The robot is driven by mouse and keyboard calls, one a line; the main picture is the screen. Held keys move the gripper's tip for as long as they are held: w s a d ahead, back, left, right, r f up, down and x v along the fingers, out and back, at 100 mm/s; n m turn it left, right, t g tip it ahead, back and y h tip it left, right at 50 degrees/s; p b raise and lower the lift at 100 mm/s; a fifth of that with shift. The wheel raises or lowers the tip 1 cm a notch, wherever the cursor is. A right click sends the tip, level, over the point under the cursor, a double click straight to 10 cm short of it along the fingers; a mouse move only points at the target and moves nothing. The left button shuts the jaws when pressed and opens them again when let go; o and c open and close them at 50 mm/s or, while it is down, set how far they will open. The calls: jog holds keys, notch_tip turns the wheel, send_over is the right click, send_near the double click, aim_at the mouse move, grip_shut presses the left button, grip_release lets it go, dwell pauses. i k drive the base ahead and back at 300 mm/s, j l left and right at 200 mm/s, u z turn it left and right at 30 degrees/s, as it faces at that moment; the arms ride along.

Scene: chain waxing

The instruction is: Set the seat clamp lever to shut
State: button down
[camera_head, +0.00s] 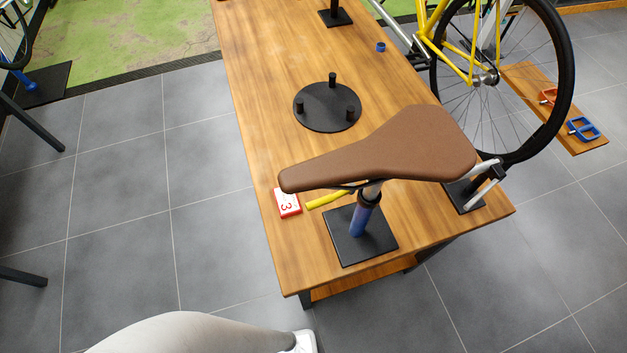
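A brown bicycle seat (385,152) stands on a post above a wooden bench (262,100). Its nose points left. Below it, a blue tube (359,219) rises from a square black base plate (343,245) near the bench's front edge. A yellow lever (324,200) sticks out to the left beneath the seat, with its free end clear of the tube. The seat hides the lever's inner end and most of the clamp, so I cannot tell how the lever sits at its pivot. My gripper is not in view; only part of my arm shows at the bottom.
A red-and-white card marked 3 (287,203) lies left of the lever. A round black stand with pegs (327,108) is behind the seat. A yellow bicycle (455,45) stands at the back right. The grey floor left of the bench is mostly clear.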

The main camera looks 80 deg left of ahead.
aim_at(330, 198)
jog(key=u, duration=1.45)
